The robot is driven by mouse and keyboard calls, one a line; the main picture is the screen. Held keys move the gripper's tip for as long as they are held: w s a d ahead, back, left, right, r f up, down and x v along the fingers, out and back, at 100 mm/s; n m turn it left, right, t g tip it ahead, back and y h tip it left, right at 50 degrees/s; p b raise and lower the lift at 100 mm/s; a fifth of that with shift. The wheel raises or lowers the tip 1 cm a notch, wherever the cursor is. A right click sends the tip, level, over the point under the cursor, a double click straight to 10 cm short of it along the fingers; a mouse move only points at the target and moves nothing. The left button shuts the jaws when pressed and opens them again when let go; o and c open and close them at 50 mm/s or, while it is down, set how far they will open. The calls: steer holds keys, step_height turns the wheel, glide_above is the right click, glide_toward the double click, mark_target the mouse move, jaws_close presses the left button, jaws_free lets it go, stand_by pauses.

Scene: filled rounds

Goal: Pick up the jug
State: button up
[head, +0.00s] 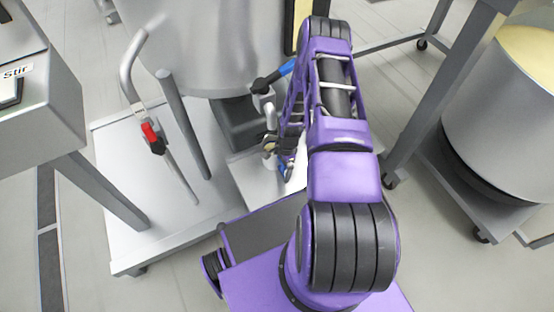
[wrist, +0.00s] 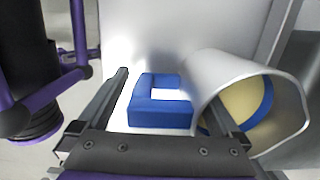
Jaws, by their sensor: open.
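The jug (wrist: 222,88) is at the right of the wrist view, a pale metallic vessel with its mouth toward the camera. A blue band and cream-yellow contents show inside it. Its blue, C-shaped handle (wrist: 160,112) is on its left side. My gripper (wrist: 165,84) is open, with one finger to the left of the handle and the other to its right, overlapping the jug's mouth in the picture. Whether the fingers touch the jug cannot be told. In the head view my purple arm hides most of the gripper and the jug.
A large steel tank (head: 205,45) with a blue-handled valve stands on a grey platform (head: 150,235) at the left. A upright dark post (head: 183,125) and a red-marked lever (head: 150,135) rise there. A round vat (head: 505,110) stands on a wheeled trolley at the right.

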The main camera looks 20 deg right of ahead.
jaws_close()
stand_by(0.5)
steer(key=shift+r, duration=0.1)
